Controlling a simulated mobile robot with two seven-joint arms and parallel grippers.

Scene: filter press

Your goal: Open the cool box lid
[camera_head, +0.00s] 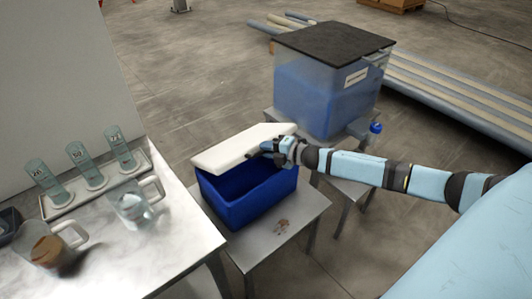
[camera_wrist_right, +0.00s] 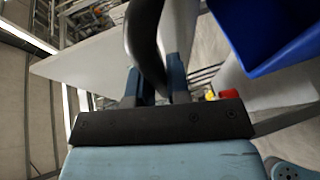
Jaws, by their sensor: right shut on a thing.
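The blue cool box (camera_head: 240,211) stands on a small metal table in the middle of the head view. Its white lid (camera_head: 232,148) is raised and tilted above the far side, and the dark inside of the box shows below it. My right gripper (camera_head: 270,150) is at the lid's near edge. In the right wrist view its fingers (camera_wrist_right: 157,88) are shut on a dark curved handle (camera_wrist_right: 146,40). The pale lid panel (camera_wrist_right: 85,68) lies behind the handle there, and the blue box (camera_wrist_right: 272,28) is at upper right. My left gripper is in no view.
A bench (camera_head: 165,234) at left holds labelled cylinders on a tray (camera_head: 62,207), a clear jug (camera_head: 132,206) and a jug with brown contents (camera_head: 47,250). A blue tank with a dark cover (camera_head: 335,42) stands behind the box. Pipes (camera_head: 440,95) lie at right.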

